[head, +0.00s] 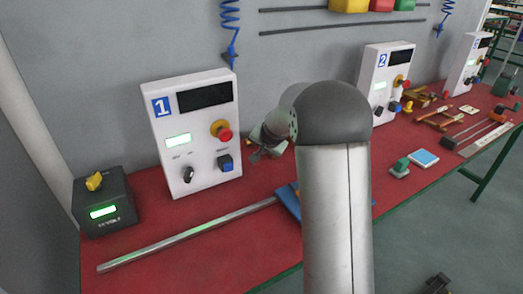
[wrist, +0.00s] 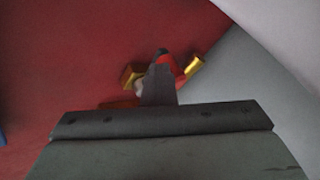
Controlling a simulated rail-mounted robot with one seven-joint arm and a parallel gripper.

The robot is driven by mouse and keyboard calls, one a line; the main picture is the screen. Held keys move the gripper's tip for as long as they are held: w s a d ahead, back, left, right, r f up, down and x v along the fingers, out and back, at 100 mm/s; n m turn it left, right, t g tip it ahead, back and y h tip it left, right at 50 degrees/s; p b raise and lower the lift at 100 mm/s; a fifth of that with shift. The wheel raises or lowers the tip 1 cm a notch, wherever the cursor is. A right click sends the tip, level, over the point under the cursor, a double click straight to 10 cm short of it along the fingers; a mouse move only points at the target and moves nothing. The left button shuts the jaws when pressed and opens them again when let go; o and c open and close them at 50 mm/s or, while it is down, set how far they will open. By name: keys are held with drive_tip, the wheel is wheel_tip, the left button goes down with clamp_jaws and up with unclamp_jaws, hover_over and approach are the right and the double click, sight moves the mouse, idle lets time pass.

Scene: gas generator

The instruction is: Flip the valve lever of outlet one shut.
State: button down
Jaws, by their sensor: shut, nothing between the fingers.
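In the wrist view a small brass valve (wrist: 194,66) with a red part (wrist: 179,72), likely its lever, shows just beyond my gripper (wrist: 160,58). My fingers are together and empty. They cover the middle of the valve, so I cannot tell whether they touch it or how the lever is turned. In the head view my gripper (head: 257,155) is low behind my arm, just right of the white panel marked 1 (head: 192,130). Only a small yellow bit (head: 250,143) shows there, and the rest of the valve is hidden.
A dark box with a yellow knob (head: 104,206) stands at the left of the red table (head: 150,226). A long metal bar (head: 190,235) lies in front. The panel marked 2 (head: 385,88) and several tools are to the right. The grey wall (head: 100,50) is close behind.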

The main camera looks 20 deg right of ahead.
drive_tip(key=shift+w+a+r, duration=0.15)
drive_tip(key=shift+w+a, duration=0.05)
drive_tip(key=shift+a, duration=0.05)
drive_tip(key=shift+s+b, duration=0.15)
drive_tip(key=shift+b, duration=0.15)
drive_tip(key=s+b, duration=0.1)
drive_tip(key=s, duration=0.1)
drive_tip(key=s+d+b, duration=0.1)
drive_tip(key=s+b, duration=0.1)
drive_tip(key=shift+s, duration=0.2)
drive_tip(key=s+a+r, duration=0.2)
drive_tip(key=s+r, duration=0.3)
drive_tip(key=r, duration=0.2)
drive_tip(key=shift+a+r+p, duration=0.3)
drive_tip(key=shift+r+p, duration=0.05)
drive_tip(key=s+a+f+n+g+p, duration=0.1)
drive_tip(key=s+a+n+g, duration=0.1)
drive_tip(key=s, duration=0.8)
drive_tip(key=s+a+f+n+g+p, duration=0.1)
drive_tip(key=s+a+n, duration=0.3)
drive_tip(key=s, duration=0.7)
drive_tip(key=s+a+f+n+g+p, duration=0.2)
drive_tip(key=s+a+f+n+g, duration=0.1)
drive_tip(key=s, duration=0.7)
drive_tip(key=shift+s+g, duration=0.4)
drive_tip(key=shift+g, duration=0.1)
